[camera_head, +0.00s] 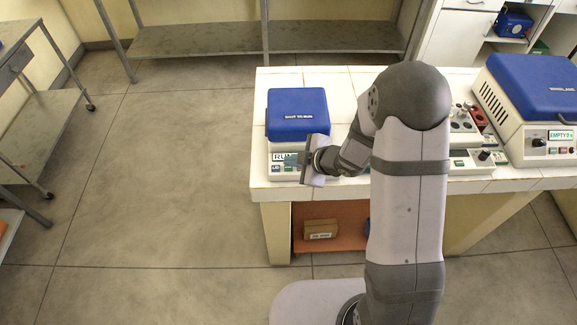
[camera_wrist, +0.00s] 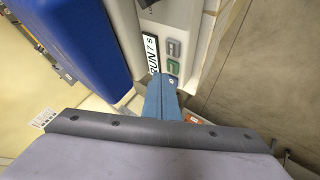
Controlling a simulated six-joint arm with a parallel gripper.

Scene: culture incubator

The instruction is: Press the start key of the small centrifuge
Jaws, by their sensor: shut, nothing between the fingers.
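The small centrifuge (camera_head: 297,113) has a closed blue lid and a white body and stands at the left end of the white bench. Its display (camera_head: 284,157) starts with "RUN"; the same display shows in the wrist view (camera_wrist: 151,54), turned on its side. Beside the display in the wrist view are a grey key (camera_wrist: 174,48), a green key (camera_wrist: 173,66) and a third key (camera_wrist: 171,80) close to my fingertips. My gripper (camera_head: 293,160) is shut and empty at the front panel; its blue fingers (camera_wrist: 161,80) reach the key row. I cannot tell whether they touch.
A larger blue-lidded centrifuge (camera_head: 540,90) with a display reading "EMPTY" stands at the bench's right end. Smaller devices (camera_head: 468,120) lie between, partly behind my arm. A cardboard box (camera_head: 320,229) sits on the shelf below.

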